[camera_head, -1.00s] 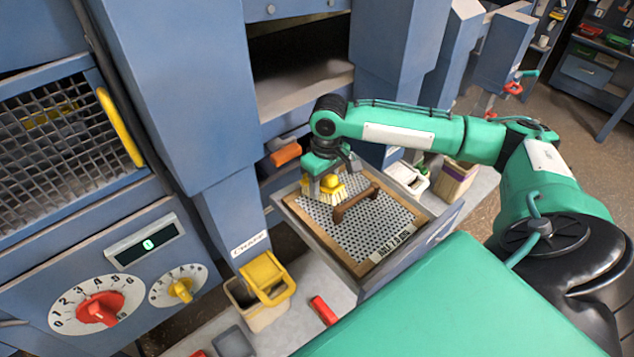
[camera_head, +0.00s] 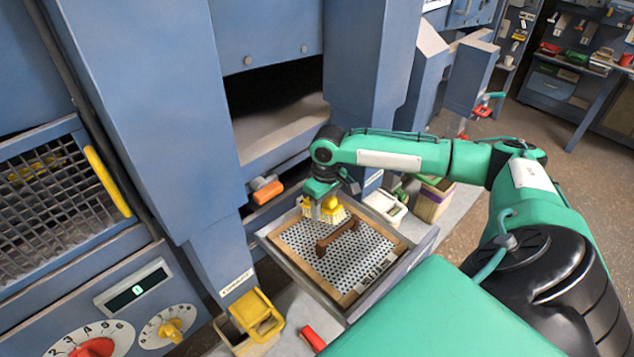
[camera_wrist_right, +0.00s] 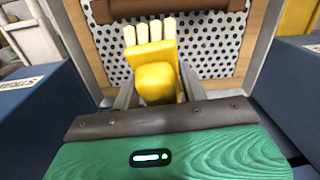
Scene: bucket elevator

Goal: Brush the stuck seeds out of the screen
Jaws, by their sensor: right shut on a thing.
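The screen (camera_head: 357,252) is a perforated white sheet in a wooden frame, lying in a pulled-out metal drawer (camera_head: 300,276). A brown handle (camera_head: 336,236) spans it. My right gripper (camera_head: 322,204) is over the screen's far left part, shut on a yellow brush (camera_head: 331,213) with pale bristles. In the right wrist view the yellow brush (camera_wrist_right: 157,82) sits between the fingers, bristles toward the brown handle (camera_wrist_right: 160,8), over the screen (camera_wrist_right: 213,52). I cannot tell whether the bristles touch the screen. No seeds can be made out. My left gripper is not in view.
An orange handle (camera_head: 268,193) sticks out behind the drawer. Other bins (camera_head: 432,200) stand to the right. Blue machine columns rise close behind.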

